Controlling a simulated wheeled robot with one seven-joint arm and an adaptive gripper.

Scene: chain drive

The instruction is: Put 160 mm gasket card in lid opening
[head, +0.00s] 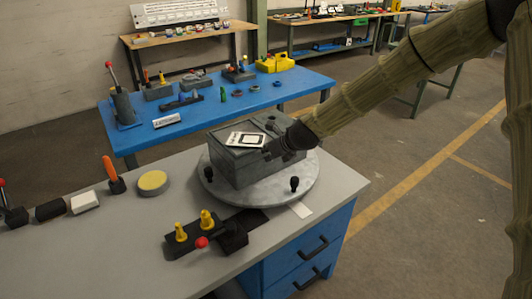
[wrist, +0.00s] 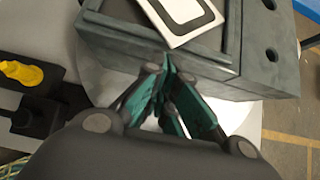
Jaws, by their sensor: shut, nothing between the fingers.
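The gasket card (head: 245,140) is white with a black rectangular outline and some dark print. It lies on top of the grey box (head: 235,170), over the lid area, turned at an angle to the box edges. In the wrist view the card (wrist: 187,12) shows at the top edge, partly cut off, above a recessed dark panel (wrist: 215,52). My gripper (head: 268,152) is at the box's near right side. In the wrist view my gripper (wrist: 168,68) is shut and empty, its fingertips just short of the card.
The box stands on a round grey turntable (head: 225,190) with black knobs. A dark fixture with yellow knobs (head: 207,218) stands in front. A yellow disc (head: 153,182), a white block (head: 85,202) and an orange-handled tool (head: 112,172) are to the left. A blue table (head: 215,105) is behind.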

